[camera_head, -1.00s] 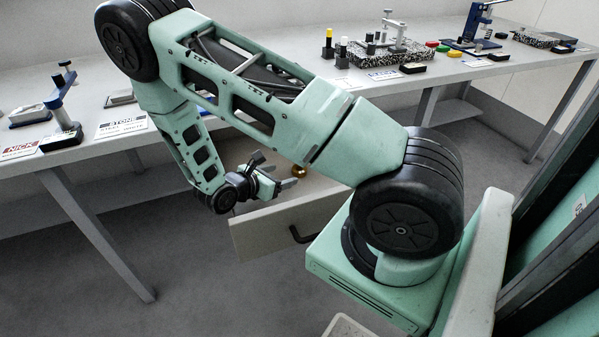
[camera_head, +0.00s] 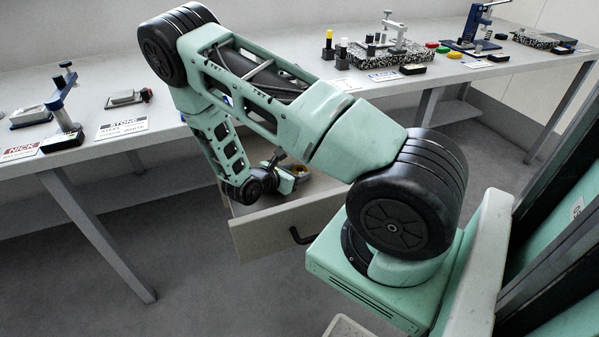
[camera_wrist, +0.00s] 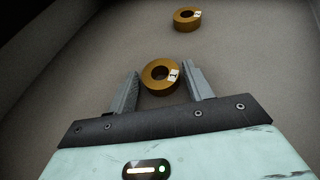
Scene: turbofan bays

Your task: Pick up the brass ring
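A brass ring (camera_wrist: 149,84) with a small white tag lies on the drawer floor in the wrist view, between the two fingers of my gripper (camera_wrist: 163,80). The fingers are spread apart, with the ring close to both; I cannot tell whether they touch it. A second brass ring (camera_wrist: 181,24), also tagged, lies farther off at the top of the wrist view.
The open drawer (camera_head: 285,226) has a pale front with a dark handle (camera_head: 301,235). Its walls stand close around my gripper.

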